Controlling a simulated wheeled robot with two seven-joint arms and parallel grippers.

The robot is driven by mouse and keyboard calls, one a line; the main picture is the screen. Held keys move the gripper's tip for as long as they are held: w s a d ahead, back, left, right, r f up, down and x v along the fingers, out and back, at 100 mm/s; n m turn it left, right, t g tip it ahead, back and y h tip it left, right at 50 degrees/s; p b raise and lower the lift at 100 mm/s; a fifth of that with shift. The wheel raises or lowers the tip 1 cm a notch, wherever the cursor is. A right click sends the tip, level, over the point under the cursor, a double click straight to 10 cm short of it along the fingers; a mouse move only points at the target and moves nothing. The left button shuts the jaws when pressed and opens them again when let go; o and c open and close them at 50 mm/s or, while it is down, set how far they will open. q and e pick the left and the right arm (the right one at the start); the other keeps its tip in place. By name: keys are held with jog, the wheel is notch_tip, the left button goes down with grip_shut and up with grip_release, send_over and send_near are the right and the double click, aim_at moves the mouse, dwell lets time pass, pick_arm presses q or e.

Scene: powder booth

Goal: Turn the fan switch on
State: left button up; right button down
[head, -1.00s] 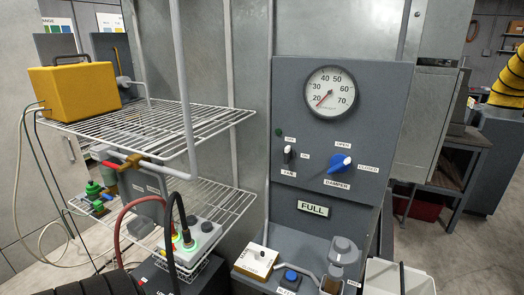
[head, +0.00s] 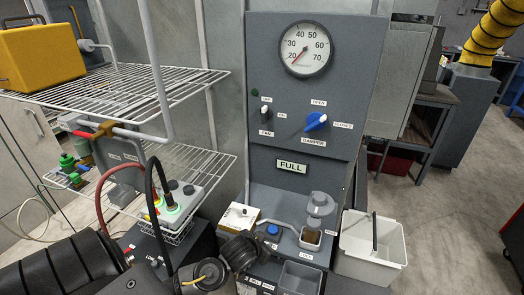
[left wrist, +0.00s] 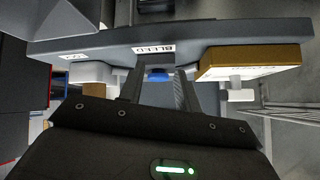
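The fan switch (head: 265,114) is a small dark knob on the upper left of the grey control panel (head: 340,140). Labels that seem to read OFF, ON and FAN surround it, and its pale mark appears to point upward. The round lamp (head: 254,92) above it looks dark green and unlit. My left gripper (head: 248,252) is low in the head view, below the panel and well below the switch. In the left wrist view its two fingers (left wrist: 158,90) stand apart with nothing between them, facing a blue button (left wrist: 157,74) marked BLEED. My right gripper is not in view.
A blue damper knob (head: 316,121) sits right of the switch, under a round gauge (head: 304,49). A wire rack (head: 190,160) stands left of the panel. The space before the panel face looks clear.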

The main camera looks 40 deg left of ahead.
pick_arm(q)
jog(key=w+a+r+n+t+y, duration=0.1)
jog(key=w+a+r+t, duration=0.1)
jog(key=w+a+r, duration=0.3)
jog(key=w+a+r+t, duration=0.1)
jog(key=w+r, duration=0.2)
jog(key=r, duration=0.5)
jog(key=n+t+y, duration=0.3)
jog(key=t, duration=0.2)
send_near(263, 113)
jog(key=p+x, duration=0.2)
jog(key=x, duration=0.1)
jog(key=p+x, duration=0.3)
jog(key=x, duration=0.1)
jog(key=shift+w+a+r, duration=0.15)
jog(key=shift+w+r, duration=0.05)
jog(key=shift+w, duration=0.1)
jog(key=shift+w+a+f, duration=0.1)
jog(key=shift+w+a, duration=0.1)
jog(key=shift+w, duration=0.35)
jog(key=shift+c, duration=0.4)
